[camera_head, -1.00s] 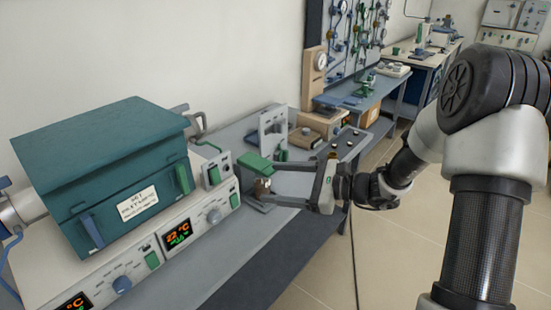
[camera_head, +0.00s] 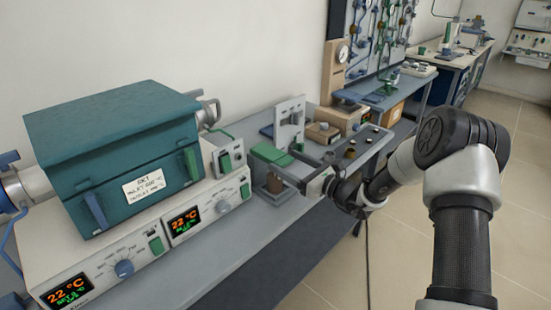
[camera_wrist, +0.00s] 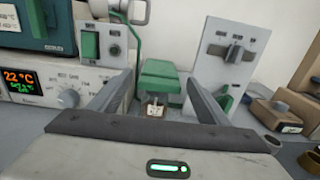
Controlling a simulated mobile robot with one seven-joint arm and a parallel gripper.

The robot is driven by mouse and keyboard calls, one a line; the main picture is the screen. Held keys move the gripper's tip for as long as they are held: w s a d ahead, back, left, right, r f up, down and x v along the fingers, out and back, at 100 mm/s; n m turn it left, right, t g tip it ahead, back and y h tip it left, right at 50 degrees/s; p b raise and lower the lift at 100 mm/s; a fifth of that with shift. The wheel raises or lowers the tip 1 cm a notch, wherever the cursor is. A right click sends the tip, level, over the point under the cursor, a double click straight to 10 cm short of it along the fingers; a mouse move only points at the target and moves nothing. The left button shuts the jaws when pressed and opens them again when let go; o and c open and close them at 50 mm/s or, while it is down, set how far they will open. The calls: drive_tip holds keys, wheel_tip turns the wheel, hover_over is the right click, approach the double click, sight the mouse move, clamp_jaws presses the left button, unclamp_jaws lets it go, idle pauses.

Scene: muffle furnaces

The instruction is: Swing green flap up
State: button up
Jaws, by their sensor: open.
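The green flap (camera_head: 270,153) lies roughly flat on top of a small brownish stand on the bench, right of the furnace. In the wrist view the flap (camera_wrist: 160,70) is centred, with a small labelled block (camera_wrist: 154,109) below it. My gripper (camera_head: 284,163) is open and reaches in from the right at about flap height. In the wrist view its two fingers (camera_wrist: 158,84) show apart, one on each side of the flap. I cannot tell whether either finger touches it. The far side of the flap is hidden.
A teal furnace (camera_head: 110,150) sits on a white control unit (camera_head: 140,255) at left. A grey upright panel (camera_head: 290,122) stands just behind the flap. A tray with small round items (camera_head: 352,150) and brown boxes stand farther right. The front bench strip is clear.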

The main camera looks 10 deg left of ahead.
sight(281, 158)
drive_tip(key=x, duration=0.5)
drive_tip(key=shift+w+a, duration=0.25)
